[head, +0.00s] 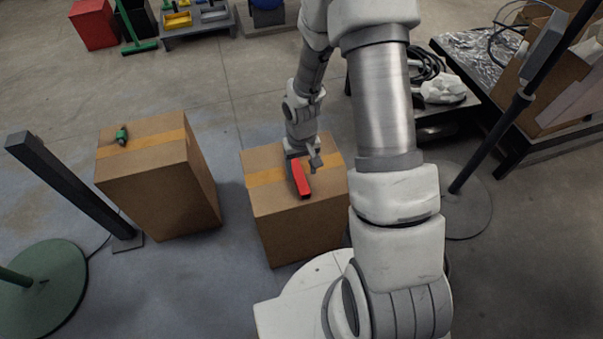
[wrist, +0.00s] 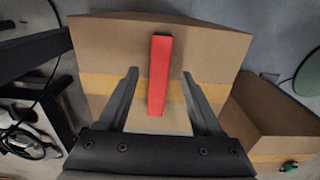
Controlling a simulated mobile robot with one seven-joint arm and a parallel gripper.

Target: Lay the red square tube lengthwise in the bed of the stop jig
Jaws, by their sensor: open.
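The red square tube (head: 301,180) lies flat on top of a cardboard box (head: 300,222) in the middle of the head view. In the wrist view the tube (wrist: 160,62) runs nearly straight up the picture, across the box's tape. My gripper (head: 304,160) is over this box, at the tube's far end. In the wrist view my gripper (wrist: 160,75) is open, one finger on each side of the tube with a gap both sides. I cannot tell if the fingertips are down beside the tube or still above it. I cannot make out the stop jig in either view.
A second cardboard box (head: 160,190) stands to the left with a small green item (head: 121,136) on top. A dark post (head: 70,185) and green round base (head: 45,290) are further left. A dark table (head: 480,60) with boxes stands at the right. Floor shows between the boxes.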

